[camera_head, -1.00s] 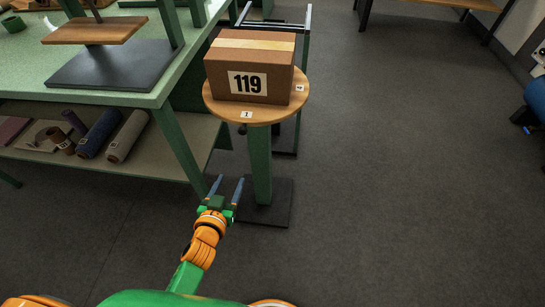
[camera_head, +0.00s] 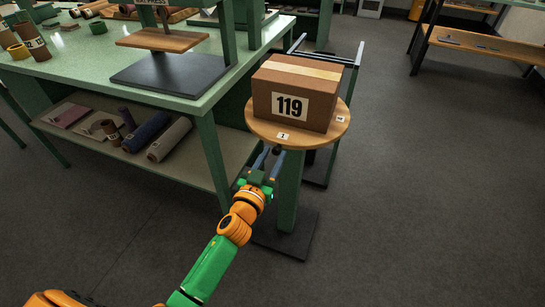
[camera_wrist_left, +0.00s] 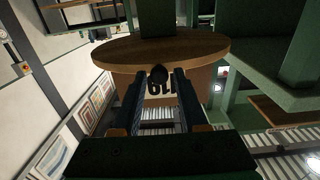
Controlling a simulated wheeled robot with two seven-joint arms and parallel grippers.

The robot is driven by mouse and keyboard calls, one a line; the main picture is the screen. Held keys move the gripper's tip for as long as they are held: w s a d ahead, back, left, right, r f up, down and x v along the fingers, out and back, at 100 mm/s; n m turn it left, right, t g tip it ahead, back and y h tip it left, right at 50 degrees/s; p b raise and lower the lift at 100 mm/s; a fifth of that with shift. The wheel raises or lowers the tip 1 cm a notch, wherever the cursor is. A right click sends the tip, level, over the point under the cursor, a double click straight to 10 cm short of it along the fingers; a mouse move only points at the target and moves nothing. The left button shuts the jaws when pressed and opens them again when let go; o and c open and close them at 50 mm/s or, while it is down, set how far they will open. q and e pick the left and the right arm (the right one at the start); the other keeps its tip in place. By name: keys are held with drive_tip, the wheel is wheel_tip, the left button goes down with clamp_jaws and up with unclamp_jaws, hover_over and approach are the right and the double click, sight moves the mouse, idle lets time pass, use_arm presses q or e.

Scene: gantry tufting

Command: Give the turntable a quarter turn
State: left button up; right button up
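The turntable is a round wooden disc (camera_head: 258,128) on a green post with a dark square foot. Small number cards, "1" and "4", lie on its rim. A brown cardboard box (camera_head: 296,92) marked 119 sits on it. My left gripper (camera_head: 268,158) is just below the disc's near edge, fingers pointing up toward it. In the left wrist view the disc (camera_wrist_left: 120,52) and the box (camera_wrist_left: 200,82) appear upside down. A small dark knob (camera_wrist_left: 158,75) sits between the fingertips, which look apart, with a gap on each side. My right gripper is not in view.
A green workbench (camera_head: 70,65) stands left of the turntable, with a lower shelf (camera_head: 85,138) holding several rolls. A dark metal frame (camera_head: 352,62) stands close behind the turntable. The floor (camera_head: 430,200) to the right is clear.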

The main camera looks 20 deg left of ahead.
use_arm(q)
clamp_jaws()
idle(1.2)
